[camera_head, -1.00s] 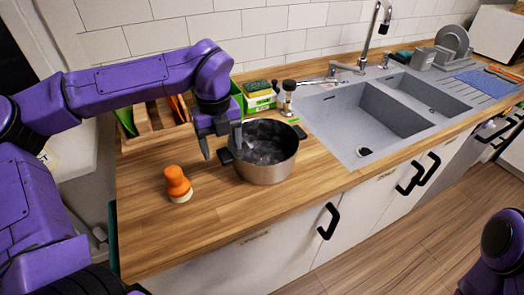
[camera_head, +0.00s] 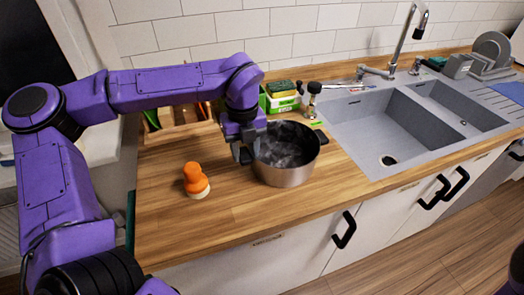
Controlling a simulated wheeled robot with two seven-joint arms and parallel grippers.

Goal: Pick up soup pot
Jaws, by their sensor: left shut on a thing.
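The soup pot (camera_head: 287,176) is a steel pot with a dark inside and black side handles, upright at the counter's middle. My left gripper (camera_head: 249,154) is at the pot's left rim, shut on the pot where its left handle is; the fingers hide that handle. The right handle shows free. I cannot tell any gap between the pot's base and the counter. My right gripper is not in view; only a bit of my right arm shows at the lower right edge.
An orange-topped brush (camera_head: 196,181) stands on the wooden counter (camera_head: 225,217) left of the pot. A wooden rack (camera_head: 177,138), a green box with sponges (camera_head: 281,98) and a bottle (camera_head: 313,98) stand behind. The grey sink (camera_head: 403,128) is to the right. The front-left counter is clear.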

